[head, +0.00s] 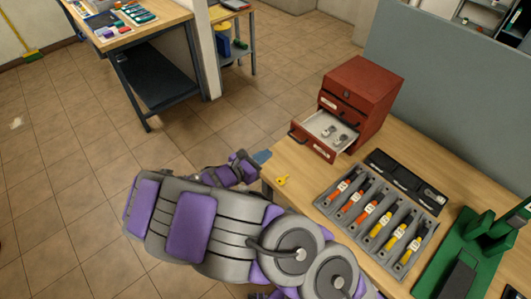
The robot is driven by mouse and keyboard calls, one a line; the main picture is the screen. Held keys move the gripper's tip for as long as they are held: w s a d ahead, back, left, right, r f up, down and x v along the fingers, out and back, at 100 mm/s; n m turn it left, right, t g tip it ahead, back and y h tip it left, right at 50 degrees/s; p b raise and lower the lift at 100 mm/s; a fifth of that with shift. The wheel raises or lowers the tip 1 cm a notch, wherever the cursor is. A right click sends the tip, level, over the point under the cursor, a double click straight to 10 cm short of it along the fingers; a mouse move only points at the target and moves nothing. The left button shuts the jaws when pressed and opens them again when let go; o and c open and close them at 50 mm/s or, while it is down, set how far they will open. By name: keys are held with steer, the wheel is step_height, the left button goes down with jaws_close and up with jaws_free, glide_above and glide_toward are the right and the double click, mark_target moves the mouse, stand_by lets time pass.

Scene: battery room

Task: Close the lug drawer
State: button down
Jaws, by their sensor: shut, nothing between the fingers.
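A red drawer cabinet (368,90) stands at the back left of the wooden workbench. Its lowest visible drawer (318,150) is pulled out toward the left, with small metal lugs (338,133) inside and a dark handle on its front. The drawers above it look shut. My gripper (263,156) is shut and empty, off the left edge of the bench. It is left of the open drawer's front and apart from it. My arm covers part of the bench's near left edge.
A grey tray (335,203) of red- and yellow-handled tools, a black case (420,190) and a green stand (470,255) occupy the workbench (455,165). A small yellow item (282,180) lies near its left corner. Tiled floor at left is free. Another table (160,25) stands behind.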

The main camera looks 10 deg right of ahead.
steer(key=b, duration=0.3)
glide_toward(313, 128)
steer(key=f+v, duration=0.1)
steer(key=v, duration=0.3)
steer(key=shift+s+a+r, duration=0.1)
steer(key=shift+a+r, duration=0.15)
steer(key=r+x, duration=0.1)
steer(key=x, duration=0.3)
steer(key=r+x, duration=0.1)
steer(key=x, duration=0.4)
steer(key=r+x, duration=0.1)
steer(key=x, duration=0.3)
steer(key=shift+w+d, duration=0.35)
steer(key=shift+d, duration=0.35)
steer(key=shift+w+r, duration=0.15)
steer(key=shift+r, duration=0.05)
steer(key=shift+d, duration=0.15)
